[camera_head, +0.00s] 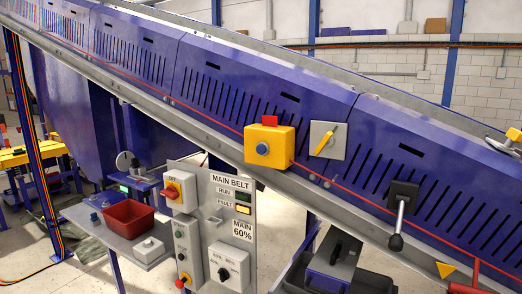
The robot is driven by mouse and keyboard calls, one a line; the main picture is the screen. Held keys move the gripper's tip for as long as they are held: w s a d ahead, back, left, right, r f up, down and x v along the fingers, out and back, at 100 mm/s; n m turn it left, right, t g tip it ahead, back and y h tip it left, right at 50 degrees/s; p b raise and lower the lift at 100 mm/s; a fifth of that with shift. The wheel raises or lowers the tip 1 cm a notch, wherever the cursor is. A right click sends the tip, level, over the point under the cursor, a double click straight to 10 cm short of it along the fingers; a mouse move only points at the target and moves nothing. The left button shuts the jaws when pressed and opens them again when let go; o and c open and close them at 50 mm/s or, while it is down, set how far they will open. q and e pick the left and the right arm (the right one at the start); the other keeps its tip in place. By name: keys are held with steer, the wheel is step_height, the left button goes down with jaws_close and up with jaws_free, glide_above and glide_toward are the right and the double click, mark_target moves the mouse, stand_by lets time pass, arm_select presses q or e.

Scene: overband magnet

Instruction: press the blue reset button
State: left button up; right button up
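A round blue button (262,149) sits on the front face of a yellow box (283,147), which is fixed to the side of the sloping blue conveyor near the middle of the view. A red tab (270,121) stands up at the top of the box. The button's face is unobstructed. I cannot read any label on it. Neither of my grippers shows in the view.
Right of the box is a grey plate with a yellow lever (325,139); farther right hangs a black-knobbed lever (398,220). Below left are a MAIN BELT control panel (232,235) and a shelf with a red bin (126,218). A red cord runs along the conveyor.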

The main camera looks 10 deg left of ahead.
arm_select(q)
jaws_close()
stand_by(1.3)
